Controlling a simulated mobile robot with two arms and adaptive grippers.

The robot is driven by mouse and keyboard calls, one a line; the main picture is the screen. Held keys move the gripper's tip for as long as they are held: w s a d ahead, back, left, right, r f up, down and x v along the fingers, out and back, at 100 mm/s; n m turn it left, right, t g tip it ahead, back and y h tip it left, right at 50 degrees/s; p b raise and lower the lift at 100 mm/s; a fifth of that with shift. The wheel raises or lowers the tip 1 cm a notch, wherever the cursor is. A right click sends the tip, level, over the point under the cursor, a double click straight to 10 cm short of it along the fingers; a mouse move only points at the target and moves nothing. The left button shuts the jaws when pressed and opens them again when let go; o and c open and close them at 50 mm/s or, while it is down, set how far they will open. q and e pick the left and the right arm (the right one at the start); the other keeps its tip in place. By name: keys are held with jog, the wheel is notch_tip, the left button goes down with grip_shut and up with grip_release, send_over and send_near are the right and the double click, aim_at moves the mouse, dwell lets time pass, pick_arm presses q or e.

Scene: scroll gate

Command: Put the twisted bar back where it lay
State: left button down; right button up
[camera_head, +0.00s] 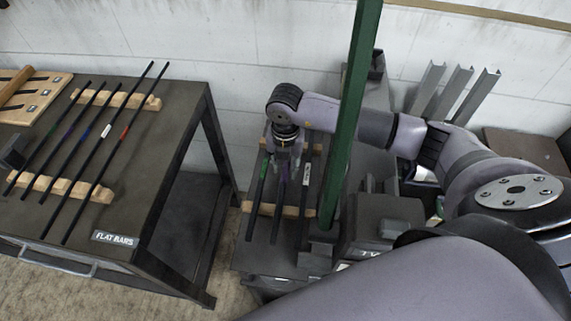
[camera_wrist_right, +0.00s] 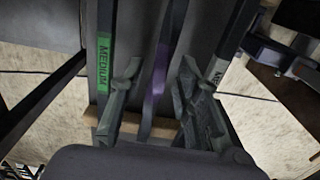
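Three dark bars lie side by side on the right bench across wooden rests. My left gripper is not in view.
A green post (camera_head: 352,115) stands upright close to my right arm. The left table (camera_head: 165,130), marked FLAT BARS, holds several bars on wooden rests (camera_head: 60,184). Dark machine parts (camera_head: 385,222) sit right of the bars. Metal channels (camera_head: 453,92) lean at the back wall.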

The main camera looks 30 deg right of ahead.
jog(key=shift+f, duration=0.1)
notch_tip(320, 180, up, 12)
jog(key=shift+r, duration=0.1)
dwell(0.5)
dwell(0.5)
